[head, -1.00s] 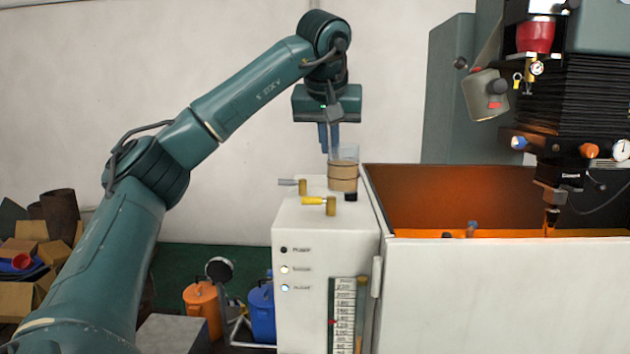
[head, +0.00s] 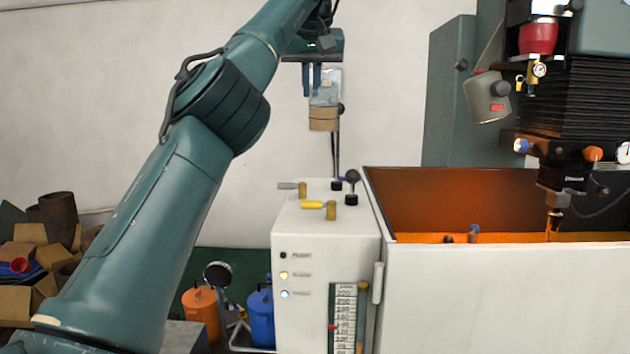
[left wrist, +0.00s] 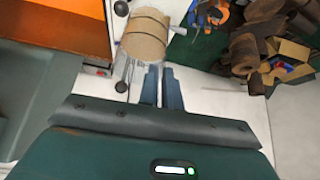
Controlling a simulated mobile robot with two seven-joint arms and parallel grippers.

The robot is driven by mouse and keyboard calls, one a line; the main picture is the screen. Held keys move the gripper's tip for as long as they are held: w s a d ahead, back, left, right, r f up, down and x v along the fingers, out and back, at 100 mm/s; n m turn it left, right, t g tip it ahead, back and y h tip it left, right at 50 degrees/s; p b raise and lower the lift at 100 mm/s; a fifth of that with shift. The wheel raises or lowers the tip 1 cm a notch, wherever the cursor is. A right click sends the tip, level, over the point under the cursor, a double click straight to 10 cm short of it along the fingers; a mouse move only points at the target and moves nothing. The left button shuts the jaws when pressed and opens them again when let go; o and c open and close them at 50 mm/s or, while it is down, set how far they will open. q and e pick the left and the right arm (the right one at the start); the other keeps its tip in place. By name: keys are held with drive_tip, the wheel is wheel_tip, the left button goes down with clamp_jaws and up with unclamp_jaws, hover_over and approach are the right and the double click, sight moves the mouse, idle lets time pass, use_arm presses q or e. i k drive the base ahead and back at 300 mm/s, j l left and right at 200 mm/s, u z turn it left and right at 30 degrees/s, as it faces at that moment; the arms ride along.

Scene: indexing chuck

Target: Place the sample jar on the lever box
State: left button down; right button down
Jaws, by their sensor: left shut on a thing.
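The sample jar (head: 323,119) has a clear upper part and a tan, banded lower part. My left gripper (head: 311,92) is shut on the jar's clear upper part and holds it upright, in the air above the lever box. The lever box (head: 300,237) is a white cabinet with several small levers on top, among them a yellow one (head: 313,204) and black-knobbed ones. A clear gap shows between jar and box top. In the left wrist view the jar (left wrist: 146,38) is just beyond the fingertips (left wrist: 162,72). My right gripper is out of view.
A white-walled machine enclosure (head: 510,285) with an orange interior stands right of the lever box, under a dark machine head (head: 575,110). Orange (head: 203,310) and blue (head: 262,315) containers stand on the floor to the left. Cardboard boxes lie at far left.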

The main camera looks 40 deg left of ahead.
sight(315, 182)
drive_tip(key=i+j, duration=0.2)
drive_tip(key=j, duration=0.15)
drive_tip(key=i+j, duration=0.45)
drive_tip(key=j, duration=0.2)
